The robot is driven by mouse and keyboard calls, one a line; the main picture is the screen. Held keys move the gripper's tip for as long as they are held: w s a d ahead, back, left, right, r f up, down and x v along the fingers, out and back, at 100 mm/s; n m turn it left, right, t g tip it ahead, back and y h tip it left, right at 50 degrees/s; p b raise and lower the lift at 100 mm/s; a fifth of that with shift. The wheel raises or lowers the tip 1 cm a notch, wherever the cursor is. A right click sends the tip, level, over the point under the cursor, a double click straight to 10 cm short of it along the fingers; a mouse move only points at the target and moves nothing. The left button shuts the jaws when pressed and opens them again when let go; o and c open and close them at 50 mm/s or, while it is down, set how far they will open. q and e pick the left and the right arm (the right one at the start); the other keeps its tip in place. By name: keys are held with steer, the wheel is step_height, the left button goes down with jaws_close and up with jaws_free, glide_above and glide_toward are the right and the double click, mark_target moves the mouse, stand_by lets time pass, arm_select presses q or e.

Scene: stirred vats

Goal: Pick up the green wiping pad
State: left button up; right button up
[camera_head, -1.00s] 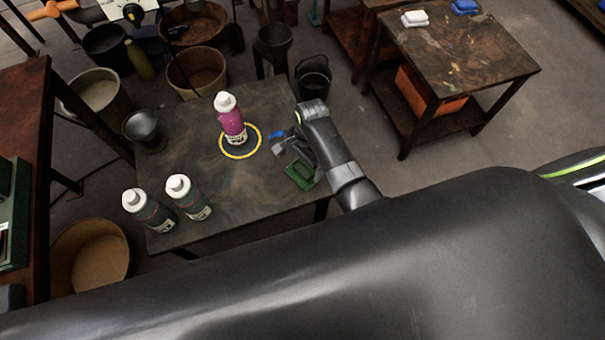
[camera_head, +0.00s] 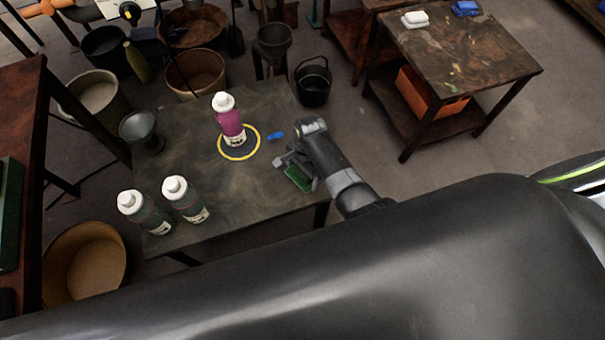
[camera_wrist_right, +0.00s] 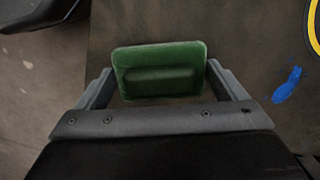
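The green wiping pad (camera_head: 298,178) lies on the dark table near its right front edge. In the right wrist view the pad (camera_wrist_right: 160,72) is a green rectangle with a raised darker grip on top. My right gripper (camera_head: 296,170) is over the pad and partly covers it in the head view. In the wrist view my right gripper (camera_wrist_right: 160,85) is open, with one finger on each side of the pad. I cannot tell if the fingers touch it. My left gripper is not in view.
A pink bottle (camera_head: 231,122) stands inside a yellow ring (camera_head: 238,156) on the table (camera_head: 225,185). A blue smear (camera_head: 276,135) lies beside it. Two white-capped bottles (camera_head: 188,203) stand at the left front. A dark funnel-like cup (camera_head: 143,130) is at the left edge.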

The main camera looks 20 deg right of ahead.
steer(key=shift+c, duration=1)
steer(key=shift+r, duration=0.3)
step_height(320, 180, up, 10)
steer(key=p, duration=0.3)
steer(key=shift+f+p, duration=0.25)
steer(key=shift+p, duration=0.05)
arm_select(q)
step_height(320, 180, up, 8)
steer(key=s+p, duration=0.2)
steer(key=p, duration=0.5)
arm_select(e)
step_height(320, 180, up, 7)
glide_above(301, 172)
steer(key=f+b, duration=0.7)
steer(key=shift+d+f+b, duration=0.15)
steer(key=shift+d+b, duration=0.05)
steer(key=shift+b, duration=0.15)
step_height(301, 172, down, 5)
steer(key=shift+f+b, duration=0.15)
steer(key=shift+b, duration=0.6)
steer(key=shift+f, duration=0.35)
step_height(301, 172, down, 3)
steer(key=shift+f+b, duration=0.15)
steer(key=shift+b, duration=0.55)
steer(key=shift+f, duration=0.2)
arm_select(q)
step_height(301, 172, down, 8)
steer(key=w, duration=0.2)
